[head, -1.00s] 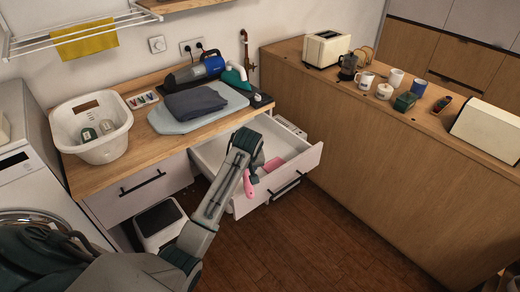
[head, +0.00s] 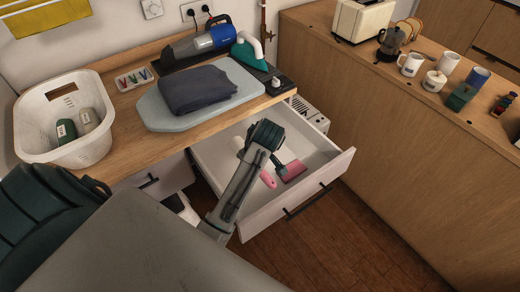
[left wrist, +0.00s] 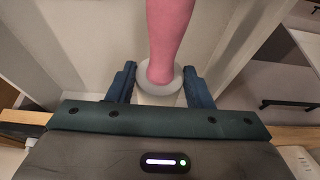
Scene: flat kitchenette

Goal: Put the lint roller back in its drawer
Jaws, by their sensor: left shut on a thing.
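The lint roller has a pink handle, whose end (head: 268,180) shows below my left gripper in the head view. A pale piece at the far side of the gripper may be its roll. My left gripper (head: 277,153) is over the open white drawer (head: 322,184). In the left wrist view, the pink handle (left wrist: 168,35) meets a whitish round end between the fingers of my left gripper (left wrist: 160,88), which is shut on the roller. I cannot tell whether the roller touches the drawer floor. My right gripper is not in view.
A second pink piece (head: 294,170) is in the drawer, right of the handle. The counter above holds a folded dark cloth (head: 196,90), a white basket (head: 64,118) and a handheld vacuum (head: 200,40). A wooden counter (head: 400,150) stands to the right.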

